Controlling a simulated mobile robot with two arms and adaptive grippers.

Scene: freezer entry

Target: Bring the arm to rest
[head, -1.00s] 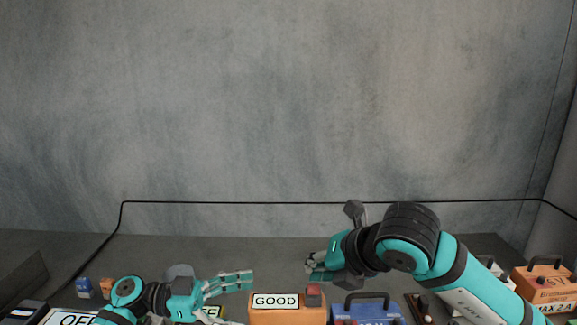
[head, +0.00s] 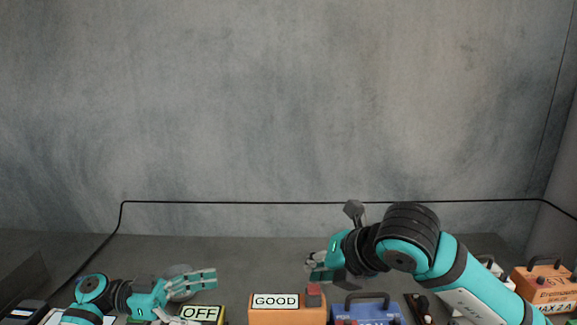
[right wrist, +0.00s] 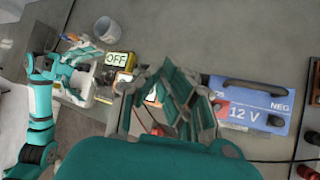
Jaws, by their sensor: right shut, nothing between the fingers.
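My right gripper (head: 313,266) hangs in the air in the head view, above and behind the row of boxes. Its fingers are shut with nothing between them. In the right wrist view the closed fingers (right wrist: 178,98) fill the middle, with the table below them. My left gripper (head: 206,278) is low at the left in the head view, near a yellow box with an OFF label (head: 203,313). It also shows at the upper left of the right wrist view (right wrist: 85,52). I cannot tell if its fingers are open.
An orange box with a GOOD label (head: 287,313) and a blue 12 V box with a handle (head: 366,313) stand in front. An orange charger (head: 543,285) is at the right. A grey cup (right wrist: 107,29) stands by my left gripper. The table behind is clear.

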